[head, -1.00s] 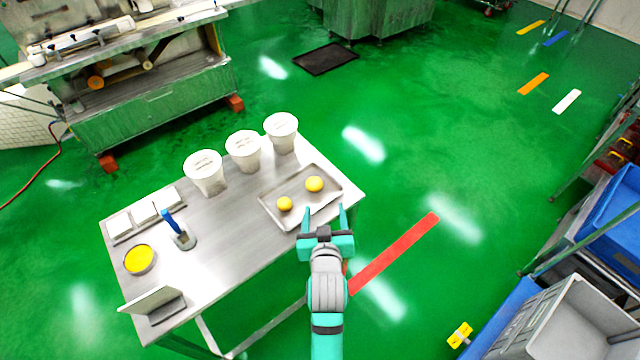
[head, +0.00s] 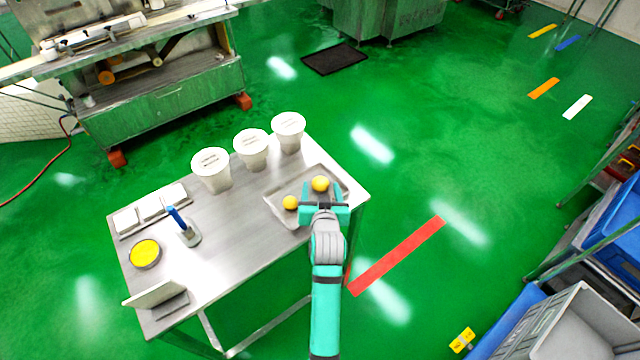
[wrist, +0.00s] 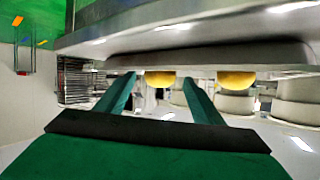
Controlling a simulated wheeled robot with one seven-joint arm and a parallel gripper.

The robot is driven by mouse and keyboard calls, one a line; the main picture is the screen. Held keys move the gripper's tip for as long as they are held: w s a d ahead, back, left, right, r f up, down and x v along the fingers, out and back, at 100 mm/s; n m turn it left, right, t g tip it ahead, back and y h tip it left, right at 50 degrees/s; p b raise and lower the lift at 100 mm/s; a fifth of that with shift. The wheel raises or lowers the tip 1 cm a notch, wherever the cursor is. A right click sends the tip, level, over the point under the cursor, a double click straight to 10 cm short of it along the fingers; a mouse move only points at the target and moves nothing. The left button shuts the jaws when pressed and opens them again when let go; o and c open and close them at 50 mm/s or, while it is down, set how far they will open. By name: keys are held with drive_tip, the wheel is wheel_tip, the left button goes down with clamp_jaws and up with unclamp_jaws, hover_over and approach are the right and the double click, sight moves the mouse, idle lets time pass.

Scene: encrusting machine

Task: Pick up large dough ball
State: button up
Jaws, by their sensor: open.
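The large dough ball (head: 320,183) is yellow and sits on the right part of the metal tray (head: 283,216). A smaller yellow dough ball (head: 290,202) sits to its left on the same tray. My gripper (head: 322,190) is open at the tray's near right side. Its two fingers point at the large ball, which shows between them. The wrist view looks upside down, with the tray (wrist: 190,55) at the top. There the large ball (wrist: 160,78) lies between the finger lines, and the smaller ball (wrist: 236,80) is outside them. Contact cannot be told.
The tray stands on a steel table (head: 240,240). White tubs (head: 252,148) stand behind it. A yellow bowl (head: 145,253), a blue-handled tool (head: 182,225) and a tablet-like stand (head: 155,297) are at the left. Grey and blue crates (head: 560,325) are at the lower right.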

drive_tip(key=shift+x, duration=0.8)
drive_tip(key=shift+c, duration=0.2)
drive_tip(key=c, duration=1.1)
